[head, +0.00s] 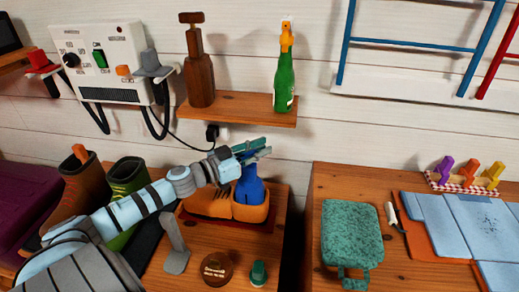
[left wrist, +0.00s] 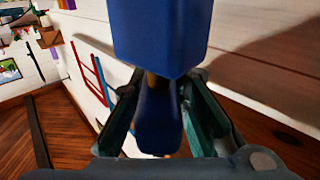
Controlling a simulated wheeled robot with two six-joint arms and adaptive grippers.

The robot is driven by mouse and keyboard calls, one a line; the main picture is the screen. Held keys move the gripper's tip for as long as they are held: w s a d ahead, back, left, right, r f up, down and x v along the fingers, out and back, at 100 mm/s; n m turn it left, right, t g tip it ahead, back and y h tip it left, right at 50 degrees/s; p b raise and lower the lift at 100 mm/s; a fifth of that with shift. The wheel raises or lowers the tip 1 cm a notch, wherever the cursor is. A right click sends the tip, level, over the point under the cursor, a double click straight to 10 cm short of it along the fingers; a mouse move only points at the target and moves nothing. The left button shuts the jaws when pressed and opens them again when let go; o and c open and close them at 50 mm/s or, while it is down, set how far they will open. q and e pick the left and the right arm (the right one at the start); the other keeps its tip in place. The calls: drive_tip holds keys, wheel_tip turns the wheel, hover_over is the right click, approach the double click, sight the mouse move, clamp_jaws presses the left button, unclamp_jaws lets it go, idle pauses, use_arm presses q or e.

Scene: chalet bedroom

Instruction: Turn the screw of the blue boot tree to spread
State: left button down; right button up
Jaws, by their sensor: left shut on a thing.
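The blue boot tree (head: 249,188) stands upright in the right one of two orange-brown shoes (head: 251,211) on the table. My left gripper (head: 257,148) is at its top, reaching in from the left. In the left wrist view, a large blue block (left wrist: 160,35) fills the top middle and a narrower blue part (left wrist: 157,120) lies between the fingers of my left gripper (left wrist: 160,108). A small brownish piece, possibly the screw, shows between the two blue parts. The left gripper is shut on the boot tree's upper part; the exact contact is partly hidden. My right gripper is out of view.
A round brown tin (head: 216,268) and green jar (head: 258,273) stand in front.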

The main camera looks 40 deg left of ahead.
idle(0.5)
use_arm(q)
drive_tip(key=c, duration=1.5)
unclamp_jaws()
